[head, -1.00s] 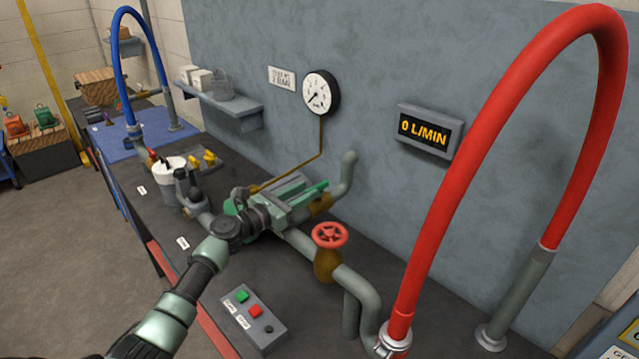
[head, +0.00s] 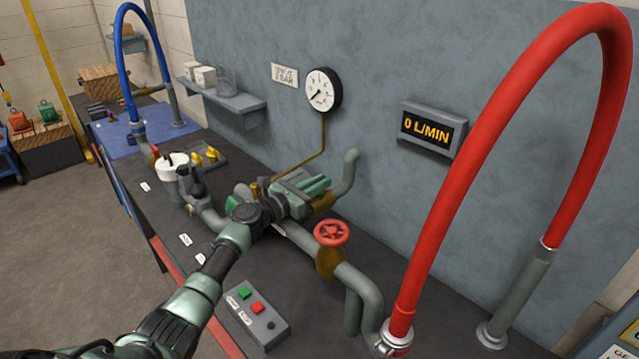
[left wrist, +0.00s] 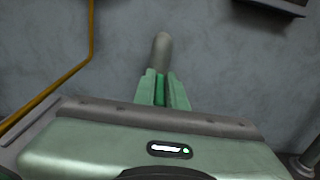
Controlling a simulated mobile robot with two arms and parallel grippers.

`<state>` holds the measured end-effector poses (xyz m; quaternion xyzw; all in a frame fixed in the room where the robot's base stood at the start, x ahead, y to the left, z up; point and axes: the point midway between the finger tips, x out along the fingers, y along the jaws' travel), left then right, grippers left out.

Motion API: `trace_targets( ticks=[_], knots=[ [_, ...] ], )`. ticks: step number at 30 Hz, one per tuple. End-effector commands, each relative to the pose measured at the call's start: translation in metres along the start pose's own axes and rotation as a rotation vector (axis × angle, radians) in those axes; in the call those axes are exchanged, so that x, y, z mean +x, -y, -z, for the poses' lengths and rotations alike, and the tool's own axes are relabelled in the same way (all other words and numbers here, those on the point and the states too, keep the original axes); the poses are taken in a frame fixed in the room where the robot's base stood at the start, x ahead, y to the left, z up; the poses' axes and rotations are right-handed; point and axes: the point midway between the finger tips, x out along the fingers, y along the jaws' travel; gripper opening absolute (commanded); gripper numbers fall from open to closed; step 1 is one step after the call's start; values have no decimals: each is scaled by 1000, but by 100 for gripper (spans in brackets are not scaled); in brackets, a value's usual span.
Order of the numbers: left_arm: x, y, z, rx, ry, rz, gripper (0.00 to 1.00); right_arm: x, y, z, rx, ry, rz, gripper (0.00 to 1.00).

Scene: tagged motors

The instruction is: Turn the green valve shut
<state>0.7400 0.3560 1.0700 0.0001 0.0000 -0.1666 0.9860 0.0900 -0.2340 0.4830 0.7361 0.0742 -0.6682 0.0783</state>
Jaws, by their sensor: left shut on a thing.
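My left gripper (head: 316,188) reaches over the pipework on the bench in the head view. In the left wrist view its two pale green fingers (left wrist: 162,90) are closed around a narrow, brighter green piece, the green valve's handle (left wrist: 160,92). The gripper body and fingers hide most of the valve, so its exact angle is hard to tell. Behind it a grey pipe end (left wrist: 162,48) rises towards the wall. My right gripper is in neither view.
A red handwheel valve (head: 331,233) stands just right of the gripper. A large red hose (head: 455,165) arches at the right. The gauge (head: 322,90) and a display reading 0 L/MIN (head: 432,128) are on the wall. A button box (head: 256,312) lies in front.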

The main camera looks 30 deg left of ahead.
Motion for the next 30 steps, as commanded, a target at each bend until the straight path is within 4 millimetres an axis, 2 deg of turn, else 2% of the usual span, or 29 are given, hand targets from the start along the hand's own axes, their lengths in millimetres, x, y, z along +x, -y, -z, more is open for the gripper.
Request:
trace_targets(
  ticks=[8, 18, 30],
  knots=[
    [0, 2, -3, -4, 0, -67, 0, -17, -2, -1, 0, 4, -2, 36],
    [0, 3, -4, -7, 0, -307, 0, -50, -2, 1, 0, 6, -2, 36],
    [0, 1, 0, -1, 0, -482, 0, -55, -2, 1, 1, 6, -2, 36]
  ],
)
